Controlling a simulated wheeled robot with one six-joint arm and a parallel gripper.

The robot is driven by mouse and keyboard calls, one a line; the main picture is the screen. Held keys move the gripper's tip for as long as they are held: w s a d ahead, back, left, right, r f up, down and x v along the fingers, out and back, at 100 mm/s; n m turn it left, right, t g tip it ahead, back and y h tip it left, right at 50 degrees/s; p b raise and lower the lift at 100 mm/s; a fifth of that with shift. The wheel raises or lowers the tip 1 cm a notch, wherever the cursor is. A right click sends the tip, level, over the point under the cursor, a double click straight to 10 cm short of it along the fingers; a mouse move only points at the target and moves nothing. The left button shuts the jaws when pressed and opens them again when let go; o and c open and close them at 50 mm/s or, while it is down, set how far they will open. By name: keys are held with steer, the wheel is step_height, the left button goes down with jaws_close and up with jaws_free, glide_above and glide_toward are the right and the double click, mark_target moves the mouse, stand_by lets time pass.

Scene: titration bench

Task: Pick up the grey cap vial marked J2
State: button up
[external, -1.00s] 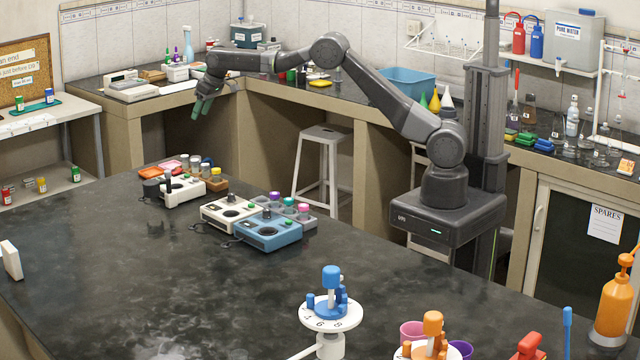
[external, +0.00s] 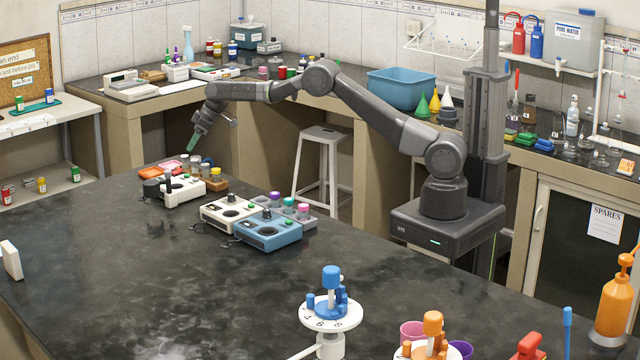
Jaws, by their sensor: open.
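A small group of capped vials (external: 205,171) stands at the far end of the dark bench, beside a wooden block (external: 217,184) and a white device. One or more of these caps look greyish, but the marks are too small to read, so I cannot tell which vial is J2. My gripper (external: 191,145), with green fingers, points down and slightly left, above the vials and apart from them. It is open, and nothing shows between its fingers.
A white device (external: 183,189) stands close in front of the vials, with a red-orange tray (external: 166,167) to their left. A cream device (external: 228,213) and a blue device (external: 268,231) stand to the right. The front left bench top (external: 110,270) is clear.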

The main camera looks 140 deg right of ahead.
mark_target(186, 156)
steer(key=shift+s+p+x, duration=0.2)
steer(key=shift+p+x, duration=0.85)
steer(key=shift+x, duration=1.85)
steer(key=shift+f, duration=0.1)
steer(key=shift+c, duration=0.4)
steer(key=c, duration=1)
